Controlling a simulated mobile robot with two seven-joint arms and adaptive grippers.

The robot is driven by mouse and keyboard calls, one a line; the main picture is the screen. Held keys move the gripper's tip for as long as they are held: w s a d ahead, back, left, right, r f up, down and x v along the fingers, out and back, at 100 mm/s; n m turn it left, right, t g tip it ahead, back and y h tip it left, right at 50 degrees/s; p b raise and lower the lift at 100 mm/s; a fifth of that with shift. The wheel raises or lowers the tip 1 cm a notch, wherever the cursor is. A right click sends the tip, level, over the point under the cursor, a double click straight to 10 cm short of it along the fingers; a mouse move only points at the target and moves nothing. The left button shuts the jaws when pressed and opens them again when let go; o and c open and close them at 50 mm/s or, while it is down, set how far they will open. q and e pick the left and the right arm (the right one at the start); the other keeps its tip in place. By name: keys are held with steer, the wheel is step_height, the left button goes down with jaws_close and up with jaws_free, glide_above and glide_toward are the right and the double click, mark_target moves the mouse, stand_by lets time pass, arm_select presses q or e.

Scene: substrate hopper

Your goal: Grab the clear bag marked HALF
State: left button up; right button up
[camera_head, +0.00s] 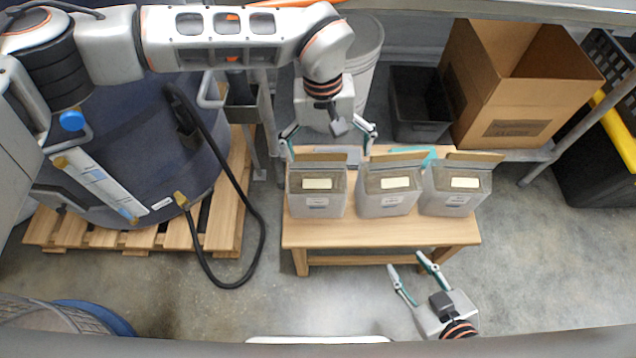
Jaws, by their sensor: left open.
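Three clear bags with brown top strips and pale labels stand upright in a row on a low wooden table (380,234): a left bag (316,204), a middle bag (386,205) and a right bag (450,205). The print is too small to read, so I cannot tell which is marked HALF. My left gripper (329,152) is open and empty, fingers spread wide at the top edge of the left bag; I see no grip on it, and its height above the bag is unclear. My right gripper (405,264) is open and empty in front of the table.
A teal item (429,157) lies behind the bags. A black bin (418,104) and an open cardboard box (505,122) stand behind the table. A large blue tank (128,187) with a black hose stands on a pallet (226,222) at left. Floor is clear right of the table.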

mark_target(318, 160)
arm_select(q)
steer(key=shift+w+a+t+y, duration=0.4)
steer(key=shift+w+a+y, duration=0.1)
steer(key=shift+w+a, duration=0.7)
steer(key=shift+f+b, duration=0.3)
steer(key=shift+f, duration=0.9)
step_height(318, 160, down, 2)
steer(key=shift+f+b, duration=0.15)
steer(key=shift+b, duration=0.25)
step_height(318, 160, down, 3)
steer(key=shift+r+b, duration=0.2)
steer(key=shift+b, duration=0.1)
steer(key=shift+w+r, duration=0.1)
steer(key=c, duration=1.8)
steer(key=shift+r, duration=0.1)
steer(key=shift+c, duration=0.2)
arm_select(e)
steer(key=shift+a, duration=0.6)
